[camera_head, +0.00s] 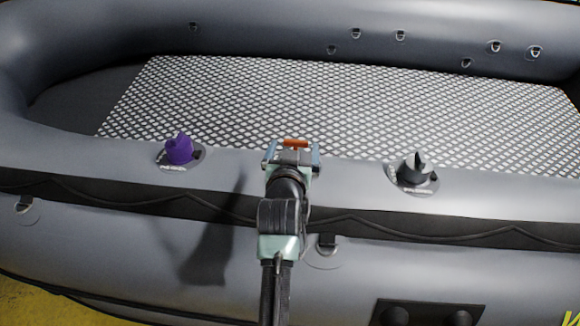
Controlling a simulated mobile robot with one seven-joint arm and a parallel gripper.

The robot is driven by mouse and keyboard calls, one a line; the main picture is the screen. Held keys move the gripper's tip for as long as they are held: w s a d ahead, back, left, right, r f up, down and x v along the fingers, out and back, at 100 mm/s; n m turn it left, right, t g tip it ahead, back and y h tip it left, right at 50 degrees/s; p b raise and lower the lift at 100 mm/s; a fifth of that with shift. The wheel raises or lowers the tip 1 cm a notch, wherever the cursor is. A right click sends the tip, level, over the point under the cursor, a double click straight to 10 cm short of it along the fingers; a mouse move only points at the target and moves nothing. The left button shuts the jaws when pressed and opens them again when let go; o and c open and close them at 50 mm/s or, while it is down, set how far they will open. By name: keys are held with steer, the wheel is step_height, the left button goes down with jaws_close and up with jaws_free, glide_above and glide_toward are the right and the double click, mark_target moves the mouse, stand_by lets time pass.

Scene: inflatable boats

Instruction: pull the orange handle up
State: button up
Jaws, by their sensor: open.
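The orange handle (295,143) is a short bar just beyond my gripper, above the near tube of the grey inflatable boat (110,215). My gripper (293,148) is open, with one blue-edged finger to the left of the handle and one to the right. The handle shows between the fingertips. I cannot tell whether any finger touches it. What the handle is mounted on is hidden behind my gripper and arm.
A purple valve cap (179,149) stands on the near tube to the left. The patterned boat floor (350,105) beyond is clear. Several small rings line the far tube.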

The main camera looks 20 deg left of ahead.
steer(key=b+v, duration=0.1)
steer(key=v, duration=0.8)
steer(key=shift+s+b, duration=0.15)
steer(key=shift+b, duration=0.2)
steer(key=shift+r, duration=0.1)
steer(key=w+d+r+m+t+b, duration=0.1)
steer(key=w+d+r+t, duration=0.15)
steer(key=r, duration=0.95)
steer(key=w+d+r+t, duration=0.1)
steer(key=d+r+t, duration=0.3)
steer(key=r, duration=0.8)
steer(key=s+d+r+t+h, duration=0.1)
steer(key=s+d+r+t, duration=0.1)
steer(key=r, duration=0.5)
steer(key=s+d+r+m+t+h, duration=0.1)
steer(key=s+d+r+t, duration=0.2)
steer(key=s+r, duration=0.3)
steer(key=s+d+r+m+t+h+b, duration=0.1)
steer(key=s+d+r+t, duration=0.2)
steer(key=r, duration=0.7)
steer(key=shift+s+d+h, duration=0.35)
steer(key=shift+s+h, duration=0.05)
steer(key=shift+s, duration=0.4)
